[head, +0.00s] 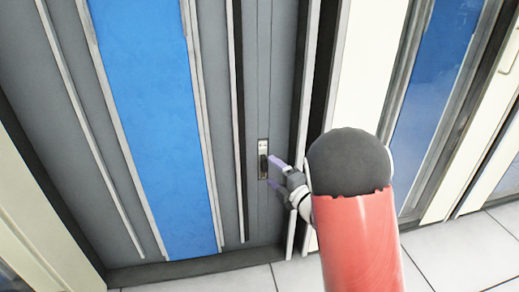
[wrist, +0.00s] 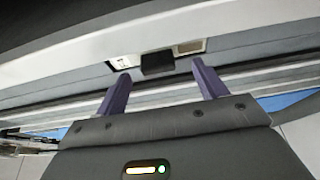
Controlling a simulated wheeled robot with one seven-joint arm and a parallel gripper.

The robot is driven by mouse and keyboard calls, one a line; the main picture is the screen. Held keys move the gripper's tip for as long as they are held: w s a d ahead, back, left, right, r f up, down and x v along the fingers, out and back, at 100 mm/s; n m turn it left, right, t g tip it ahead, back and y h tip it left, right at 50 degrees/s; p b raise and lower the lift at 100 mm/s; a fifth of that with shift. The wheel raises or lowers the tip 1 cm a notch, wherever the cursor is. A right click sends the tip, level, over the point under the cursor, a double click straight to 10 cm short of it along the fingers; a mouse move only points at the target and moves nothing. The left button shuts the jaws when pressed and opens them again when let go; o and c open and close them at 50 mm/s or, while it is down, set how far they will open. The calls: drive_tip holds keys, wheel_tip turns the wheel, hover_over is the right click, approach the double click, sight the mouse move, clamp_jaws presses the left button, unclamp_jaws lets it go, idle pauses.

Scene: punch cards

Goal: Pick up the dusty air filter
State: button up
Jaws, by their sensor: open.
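No dusty air filter shows in either view. My gripper (head: 272,172) is open, with two purple fingers, in front of a grey door with a blue panel (head: 155,110). A small dark handle (head: 263,166) on a pale metal plate is set in the door's grey edge strip, just left of the fingertips. In the wrist view the dark handle (wrist: 157,63) lies ahead, between the two open fingertips (wrist: 160,70). Whether the fingers touch it I cannot tell. The door appears shut, so what is behind it is hidden.
A cream frame (head: 365,70) and another blue panel (head: 432,95) stand to the right of the door. A cream panel (head: 35,205) stands at the left. The pale tiled floor (head: 455,255) is clear at the lower right.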

sight(262, 161)
drive_tip(key=x, duration=0.3)
drive_tip(key=shift+w+a+r, duration=0.15)
drive_tip(key=shift+w+a, duration=0.05)
drive_tip(key=c, duration=1.2)
